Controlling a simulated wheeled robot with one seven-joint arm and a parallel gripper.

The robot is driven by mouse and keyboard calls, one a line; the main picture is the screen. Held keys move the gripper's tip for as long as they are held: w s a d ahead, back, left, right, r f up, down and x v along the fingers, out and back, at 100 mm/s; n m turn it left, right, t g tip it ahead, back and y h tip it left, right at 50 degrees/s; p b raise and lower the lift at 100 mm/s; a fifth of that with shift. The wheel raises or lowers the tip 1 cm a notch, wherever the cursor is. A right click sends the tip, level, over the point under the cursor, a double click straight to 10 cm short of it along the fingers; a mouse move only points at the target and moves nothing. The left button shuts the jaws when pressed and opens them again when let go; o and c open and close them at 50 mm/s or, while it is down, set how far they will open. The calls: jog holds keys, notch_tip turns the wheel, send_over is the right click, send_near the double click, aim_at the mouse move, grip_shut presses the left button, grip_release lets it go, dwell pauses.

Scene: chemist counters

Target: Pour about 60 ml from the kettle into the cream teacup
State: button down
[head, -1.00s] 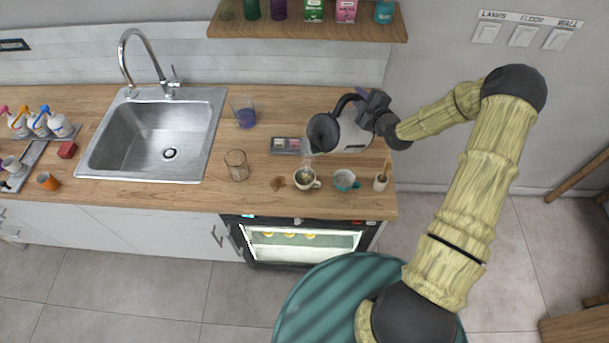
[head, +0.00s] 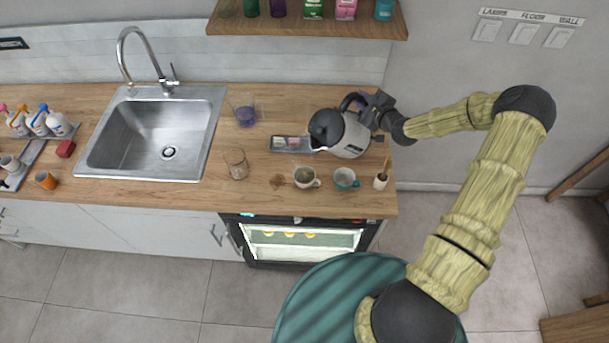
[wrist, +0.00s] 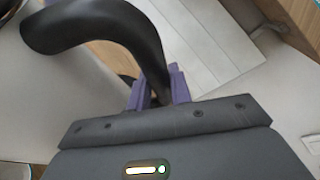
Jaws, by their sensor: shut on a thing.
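The kettle (head: 347,138), silver-grey with a dark lid and handle, is held above the right part of the counter. My gripper (head: 370,108) is shut on its black handle, which also shows in the wrist view (wrist: 110,25) between my purple fingertips (wrist: 158,90). The kettle is tilted only a little, its spout toward the left, and no stream shows. The cream teacup (head: 306,178) stands upright on the counter, below and left of the kettle, with liquid inside. Its exact level cannot be told.
A teal cup (head: 345,179) stands right of the cream one, beside a small pot with a stick (head: 381,181). A brown patch (head: 278,181) lies left of it. A glass (head: 236,163), a blue-filled glass (head: 244,110) and a small tray (head: 292,144) stand nearby. The sink (head: 155,135) is left.

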jog(key=shift+w+d+f+m+g+b, duration=0.15)
jog(key=shift+w+d+f+m+b, duration=0.1)
jog(key=shift+f, duration=0.2)
jog(key=shift+w+d+f+m+g+b, duration=0.15)
jog(key=shift+f+m+b, duration=0.1)
jog(key=shift+f, duration=0.2)
jog(key=shift+w+d+m+g+y+b, duration=0.3)
jog(key=shift+w+d+m+b, duration=0.1)
jog(key=shift+w+d+m, duration=0.3)
jog(key=shift+f+b, duration=0.35)
jog(key=shift+b, duration=0.05)
jog(key=shift+w+d+f+m+g+y+b, duration=0.35)
jog(key=shift+f+m+b, duration=0.35)
jog(key=shift+b, duration=0.4)
jog(key=shift+w+d+f+m+g+y+b, duration=0.3)
jog(key=shift+f+m+b, duration=0.3)
jog(key=shift+b, duration=0.5)
jog(key=shift+w+d+f+m+g+y+b, duration=0.35)
jog(key=shift+f+m+b, duration=0.35)
jog(key=shift+b, duration=0.4)
jog(key=shift+d, duration=0.1)
